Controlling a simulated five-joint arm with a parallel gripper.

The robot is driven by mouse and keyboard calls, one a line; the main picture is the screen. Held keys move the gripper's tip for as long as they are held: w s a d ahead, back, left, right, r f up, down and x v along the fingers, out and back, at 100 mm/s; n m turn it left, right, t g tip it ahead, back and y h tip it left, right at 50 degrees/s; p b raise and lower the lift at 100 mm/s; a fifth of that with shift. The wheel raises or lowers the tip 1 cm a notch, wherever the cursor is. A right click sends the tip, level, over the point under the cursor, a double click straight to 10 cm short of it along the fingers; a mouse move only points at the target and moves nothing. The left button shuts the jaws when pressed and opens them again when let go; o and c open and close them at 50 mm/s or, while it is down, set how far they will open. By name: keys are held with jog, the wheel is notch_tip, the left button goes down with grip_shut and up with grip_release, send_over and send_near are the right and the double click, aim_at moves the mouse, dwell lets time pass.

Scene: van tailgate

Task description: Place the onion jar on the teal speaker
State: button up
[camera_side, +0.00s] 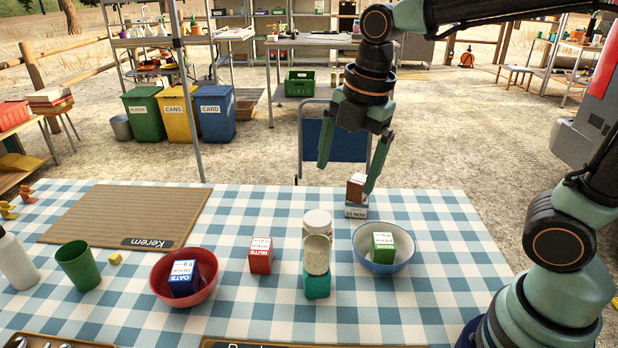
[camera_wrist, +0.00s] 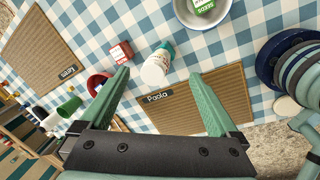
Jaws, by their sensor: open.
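The teal speaker (camera_side: 317,286) stands near the middle of the checked cloth. A jar with pale tan contents (camera_side: 317,258) appears upright on top of it. A white-lidded jar (camera_side: 317,220) shows directly above or behind that one; I cannot tell which. No onion label is readable. The wrist view shows a white-topped jar (camera_wrist: 155,70) with a bit of teal (camera_wrist: 167,47) at its far end. My gripper (camera_side: 346,180) is open and empty, above the far side of the table, apart from the jars. Both fingers spread wide in the wrist view (camera_wrist: 160,85).
The red NUTS box (camera_side: 261,256) is left of the speaker. A blue bowl (camera_side: 363,265) holding a green box is at right, a red bowl (camera_side: 211,292) with a blue box at left. A brown box (camera_side: 356,187) shows beside my right finger. Kerem's mat (camera_side: 120,215) is clear.

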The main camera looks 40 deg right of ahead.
jog(key=s+d+m+t, duration=0.3)
jog(key=d+m, duration=0.3)
jog(key=m, duration=1.4)
jog(key=shift+s+d+t, duration=0.15)
jog(key=shift+s+t, duration=0.15)
jog(key=shift+s, duration=0.25)
